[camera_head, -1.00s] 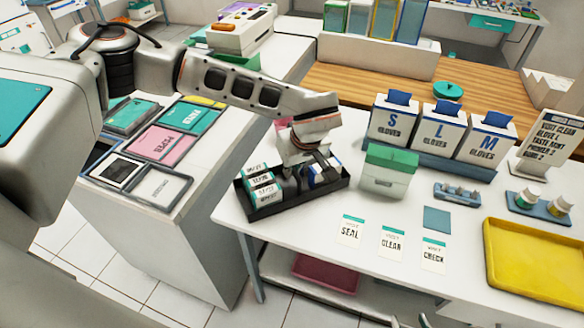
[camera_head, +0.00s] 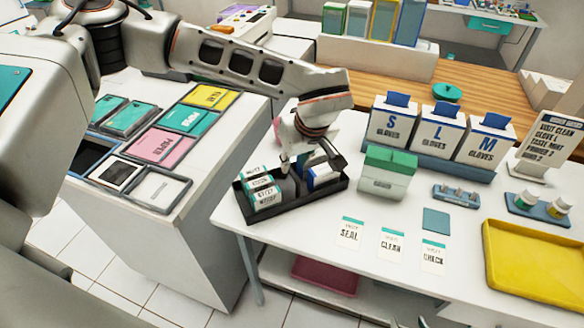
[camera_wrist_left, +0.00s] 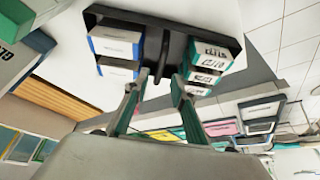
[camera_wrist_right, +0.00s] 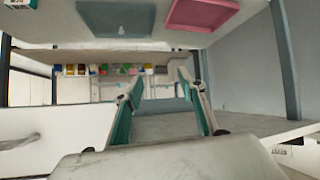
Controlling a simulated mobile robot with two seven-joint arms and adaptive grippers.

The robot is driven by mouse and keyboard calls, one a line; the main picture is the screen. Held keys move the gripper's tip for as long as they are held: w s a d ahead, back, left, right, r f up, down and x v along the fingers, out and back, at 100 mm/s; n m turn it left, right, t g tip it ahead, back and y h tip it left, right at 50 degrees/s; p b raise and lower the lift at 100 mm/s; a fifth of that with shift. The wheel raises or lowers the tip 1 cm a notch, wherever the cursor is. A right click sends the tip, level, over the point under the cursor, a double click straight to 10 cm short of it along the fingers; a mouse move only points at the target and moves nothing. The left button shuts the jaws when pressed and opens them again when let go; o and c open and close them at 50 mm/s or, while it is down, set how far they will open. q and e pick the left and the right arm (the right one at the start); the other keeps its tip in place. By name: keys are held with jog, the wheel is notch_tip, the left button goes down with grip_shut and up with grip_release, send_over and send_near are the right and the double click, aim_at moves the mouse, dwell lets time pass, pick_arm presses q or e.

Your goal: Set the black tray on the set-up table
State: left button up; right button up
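The black tray (camera_head: 291,205) sits on the left end of the white set-up table (camera_head: 300,235), and it also shows in the left wrist view (camera_wrist_left: 152,28). White labelled boxes (camera_head: 263,190) stand at its left side and blue-and-white boxes (camera_head: 322,174) at its right. A dark upright handle (camera_wrist_left: 166,50) rises in the tray's middle. My left gripper (camera_head: 305,165) is just above the tray, its fingers apart on either side of the handle's line. My right gripper (camera_wrist_right: 160,85) is open and empty, low with a table underside above it.
A green-lidded box (camera_head: 388,172) stands close to the tray's right. Glove boxes (camera_head: 435,132), label cards (camera_head: 391,243) and a yellow tray (camera_head: 535,262) lie further right. A side counter (camera_head: 175,225) with coloured cases stands left, across a gap.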

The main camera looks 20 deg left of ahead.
pick_arm(q)
jog(key=v, duration=0.6)
dwell(0.4)
